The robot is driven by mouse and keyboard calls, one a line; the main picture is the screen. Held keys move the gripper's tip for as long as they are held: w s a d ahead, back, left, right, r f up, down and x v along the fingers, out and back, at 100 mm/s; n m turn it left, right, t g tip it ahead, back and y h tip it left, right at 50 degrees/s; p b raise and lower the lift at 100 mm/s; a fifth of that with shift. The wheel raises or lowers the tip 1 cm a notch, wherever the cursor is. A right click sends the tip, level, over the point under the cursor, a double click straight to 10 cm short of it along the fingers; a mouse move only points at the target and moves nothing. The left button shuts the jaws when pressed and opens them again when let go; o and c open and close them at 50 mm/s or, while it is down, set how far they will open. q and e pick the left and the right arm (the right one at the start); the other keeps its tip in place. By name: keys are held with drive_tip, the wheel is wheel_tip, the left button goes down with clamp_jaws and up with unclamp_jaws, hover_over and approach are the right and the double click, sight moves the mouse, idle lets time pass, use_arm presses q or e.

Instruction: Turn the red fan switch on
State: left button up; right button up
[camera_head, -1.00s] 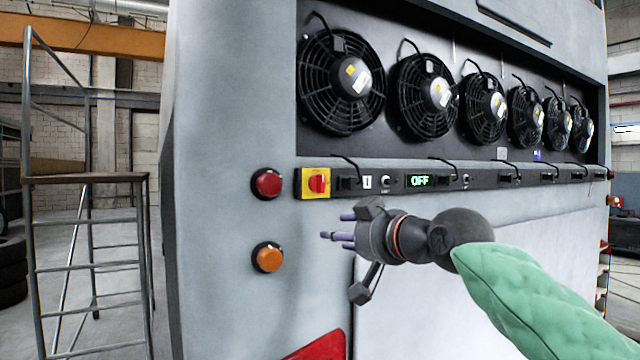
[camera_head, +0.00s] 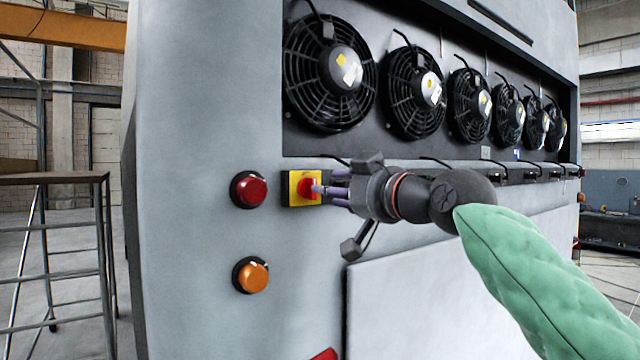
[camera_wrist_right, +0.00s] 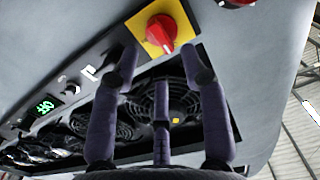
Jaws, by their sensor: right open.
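The red fan switch (camera_head: 308,188) is a red knob on a yellow square plate (camera_head: 293,180) at the left end of the dark switch strip. In the right wrist view the red knob (camera_wrist_right: 161,31) is at the top middle, just beyond the fingers. My right gripper (camera_head: 328,189) comes in from the right, with its purple fingertips close to the knob. It is open, with the fingers apart and nothing between them. I cannot tell whether a fingertip touches the knob. A lit green OFF display (camera_wrist_right: 45,106) shows in the right wrist view. My left gripper is not in view.
A red round lamp (camera_head: 249,189) and an orange one (camera_head: 251,275) stick out left of the switch. Several black fans (camera_head: 330,73) sit in a recess above the strip. A metal stair platform (camera_head: 55,178) stands at the far left.

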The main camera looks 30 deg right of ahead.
drive_tip(key=shift+w+a+p, duration=0.2)
drive_tip(key=shift+w+p, duration=0.3)
drive_tip(key=shift+w, duration=2.1)
drive_tip(key=shift+s, duration=0.15)
clamp_jaws()
